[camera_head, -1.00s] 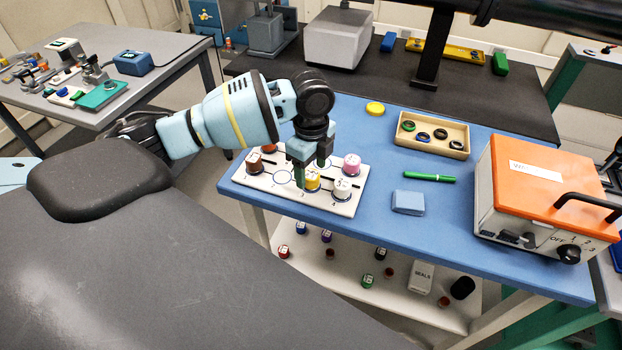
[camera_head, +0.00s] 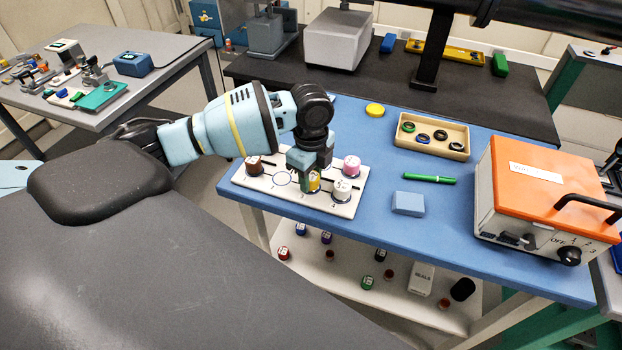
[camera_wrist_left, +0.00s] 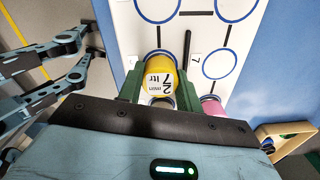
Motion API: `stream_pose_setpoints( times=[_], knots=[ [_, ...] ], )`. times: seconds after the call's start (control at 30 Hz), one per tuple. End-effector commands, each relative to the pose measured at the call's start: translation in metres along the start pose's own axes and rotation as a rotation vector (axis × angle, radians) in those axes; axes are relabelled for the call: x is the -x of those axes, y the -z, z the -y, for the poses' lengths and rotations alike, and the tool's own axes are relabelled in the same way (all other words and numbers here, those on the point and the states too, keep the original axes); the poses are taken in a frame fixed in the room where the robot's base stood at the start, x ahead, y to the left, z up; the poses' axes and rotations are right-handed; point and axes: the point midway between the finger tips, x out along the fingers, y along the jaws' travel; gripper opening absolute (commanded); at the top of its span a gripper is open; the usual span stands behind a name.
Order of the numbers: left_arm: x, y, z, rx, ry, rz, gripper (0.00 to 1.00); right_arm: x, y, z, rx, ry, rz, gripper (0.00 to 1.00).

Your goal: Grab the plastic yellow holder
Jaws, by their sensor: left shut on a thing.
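The yellow plastic holder (camera_head: 314,182) stands on the white board with numbered circles (camera_head: 273,193), mostly hidden by my fingers in the head view. In the left wrist view the yellow holder (camera_wrist_left: 160,75) shows its white label and sits between the two green fingers. My left gripper (camera_head: 308,178) is shut on it, one finger on each side. In the wrist view the gripper (camera_wrist_left: 159,92) fingers touch its sides. I cannot tell whether it is lifted off the board. My right gripper is not in view.
On the same board stand a brown holder (camera_head: 254,166), a pink holder (camera_head: 351,167) and a white holder (camera_head: 342,190), the last two close to my gripper. A blue block (camera_head: 408,203), green pen (camera_head: 430,180), tray of rings (camera_head: 453,150) and orange-topped box (camera_head: 545,185) are to the right.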

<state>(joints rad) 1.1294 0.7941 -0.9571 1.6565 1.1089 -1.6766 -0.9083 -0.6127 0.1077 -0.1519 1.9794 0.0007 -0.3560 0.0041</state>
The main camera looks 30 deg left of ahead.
Motion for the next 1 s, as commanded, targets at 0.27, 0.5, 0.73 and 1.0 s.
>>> stream_pose_setpoints(
  times=[0.27, 0.5, 0.73, 1.0],
  knots=[
    [0.010, 0.000, 0.001, 0.000, 0.002, -0.001, 0.11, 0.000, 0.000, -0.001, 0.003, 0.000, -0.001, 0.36],
    [0.037, 0.002, -0.006, -0.003, -0.001, 0.000, 0.11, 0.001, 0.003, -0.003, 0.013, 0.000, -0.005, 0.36],
    [0.043, 0.018, -0.059, -0.005, 0.001, 0.000, 0.11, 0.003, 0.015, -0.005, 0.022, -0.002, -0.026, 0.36],
    [0.048, 0.037, -0.116, -0.003, 0.001, 0.000, 0.11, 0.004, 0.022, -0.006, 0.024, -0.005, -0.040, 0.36]
  ],
)
